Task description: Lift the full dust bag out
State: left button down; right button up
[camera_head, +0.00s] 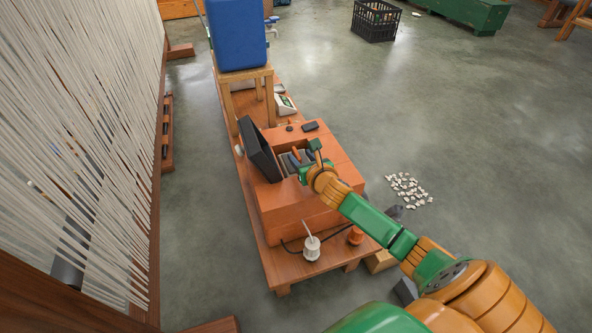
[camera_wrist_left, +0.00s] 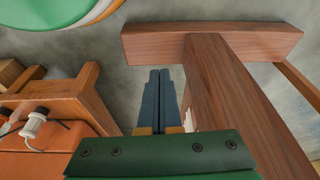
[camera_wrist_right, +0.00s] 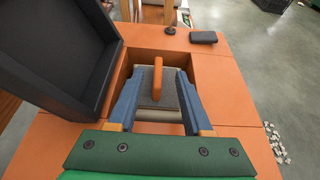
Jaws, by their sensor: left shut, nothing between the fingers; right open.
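The dust bag (camera_wrist_right: 173,90) is a grey block with an orange tab (camera_wrist_right: 157,78) standing up from its top. It sits inside the open well of an orange box (camera_head: 335,170). My right gripper (camera_wrist_right: 156,88) is open, its blue fingers reaching into the well on either side of the tab, not closed on it. In the head view the right gripper (camera_head: 302,158) hides much of the bag. The black lid (camera_head: 260,149) stands tilted open on the left of the well. My left gripper (camera_wrist_left: 160,85) is shut and empty, beside a wooden frame, away from the box.
The box stands on a low wooden bench (camera_head: 289,268). A white spool (camera_head: 311,248) and an orange spool (camera_head: 356,236) are at its near end. A blue container (camera_head: 239,35) stands on a stool behind. Pale scraps (camera_head: 408,190) lie on the floor to the right.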

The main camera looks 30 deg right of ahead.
aim_at(298, 156)
jog(key=b+x, duration=0.2)
jog(key=x, duration=0.1)
jog(key=shift+a+f, duration=0.15)
jog(key=shift+a, duration=0.05)
jog(key=shift+w+d+f+b, duration=0.2)
jog(key=shift+w+b, duration=0.1)
jog(key=shift+w, duration=0.2)
pick_arm(q)
jog(key=w+d+r+t+h, duration=0.2)
jog(key=w+d+r+t, duration=0.1)
jog(key=w+r+t, duration=0.6)
jog(key=w+r, duration=0.2)
jog(key=w, duration=0.1)
jog(key=shift+w+d+m, duration=0.3)
jog(key=shift+w+d, duration=0.1)
pick_arm(e)
grip_shut()
